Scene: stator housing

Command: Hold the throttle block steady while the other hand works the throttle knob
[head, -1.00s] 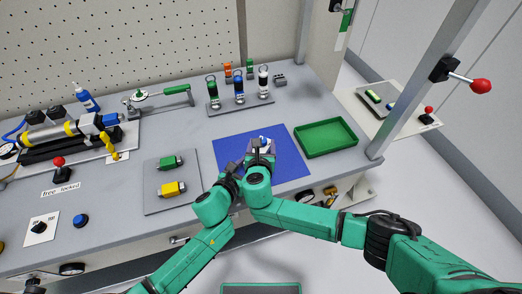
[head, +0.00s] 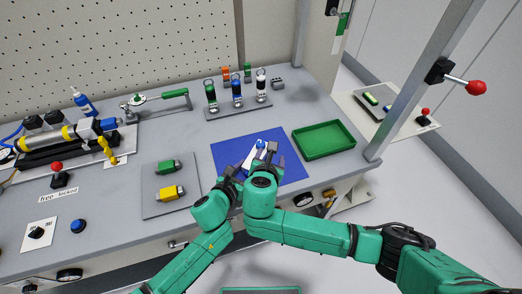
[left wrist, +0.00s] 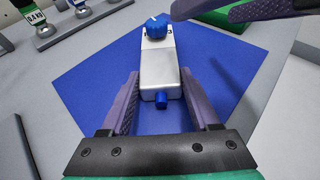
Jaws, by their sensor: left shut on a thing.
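The throttle block (head: 252,158) is a silver-white oblong block on the blue mat (head: 225,150). It also shows in the left wrist view (left wrist: 160,68), with a ribbed blue knob (left wrist: 156,26) on its far top and a small blue fitting (left wrist: 162,100) on its near end. My left gripper (left wrist: 158,85) is shut on the block, one purple finger on each side near its near end. My right gripper (head: 275,153) is just right of the block, apart from the knob. Only part of its purple fingers (left wrist: 230,10) shows in the left wrist view; its opening is unclear.
A green tray (head: 324,138) stands right of the mat. A grey plate (head: 152,190) with green and yellow parts lies to the left. A rack with several bottle-like items (head: 237,104) stands behind the mat. Bare bench lies between rack and mat.

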